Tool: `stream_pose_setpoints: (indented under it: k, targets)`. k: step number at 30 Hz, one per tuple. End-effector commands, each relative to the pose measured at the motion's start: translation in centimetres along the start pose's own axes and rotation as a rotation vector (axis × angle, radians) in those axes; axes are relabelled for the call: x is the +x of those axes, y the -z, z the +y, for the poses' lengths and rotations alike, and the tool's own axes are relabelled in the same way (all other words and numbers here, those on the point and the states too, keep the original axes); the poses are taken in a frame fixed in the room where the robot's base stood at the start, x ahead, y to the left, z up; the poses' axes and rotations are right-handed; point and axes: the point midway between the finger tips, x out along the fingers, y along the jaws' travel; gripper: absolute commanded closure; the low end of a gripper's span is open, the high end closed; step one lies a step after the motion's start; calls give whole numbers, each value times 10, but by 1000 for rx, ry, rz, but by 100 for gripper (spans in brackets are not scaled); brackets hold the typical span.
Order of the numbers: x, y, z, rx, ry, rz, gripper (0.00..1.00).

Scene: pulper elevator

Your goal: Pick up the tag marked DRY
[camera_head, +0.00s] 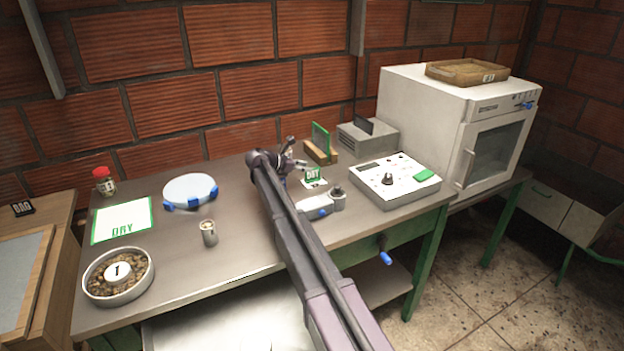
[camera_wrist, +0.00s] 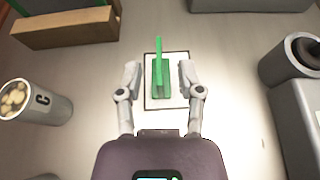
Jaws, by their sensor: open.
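The green tag marked DRY (camera_head: 313,173) stands upright on a small white card at the middle of the table's back half. In the wrist view the tag (camera_wrist: 158,73) is seen from above as a narrow green piece on the white card (camera_wrist: 180,101). My gripper (camera_head: 297,161) is just left of the tag in the head view. In the wrist view the open fingers (camera_wrist: 158,78) are on either side of the tag, with a gap at each side. Part of my gripper is hidden behind my arm in the head view.
A wooden block with a green-edged plate (camera_head: 320,142) stands behind the tag. A metal cup (camera_head: 209,233) is left, a white control box (camera_head: 394,180) right. A green-framed DRY sheet (camera_head: 122,221) lies at the far left.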

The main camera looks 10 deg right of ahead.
Motion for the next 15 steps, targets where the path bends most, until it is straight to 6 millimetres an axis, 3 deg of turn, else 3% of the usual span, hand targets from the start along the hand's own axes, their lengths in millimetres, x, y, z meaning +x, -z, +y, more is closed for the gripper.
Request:
stream_pose_setpoints:
  k: [8, 15]
  targets:
    - [5, 1, 0, 0, 1, 0, 51]
    - [30, 6, -1, 0, 3, 0, 51]
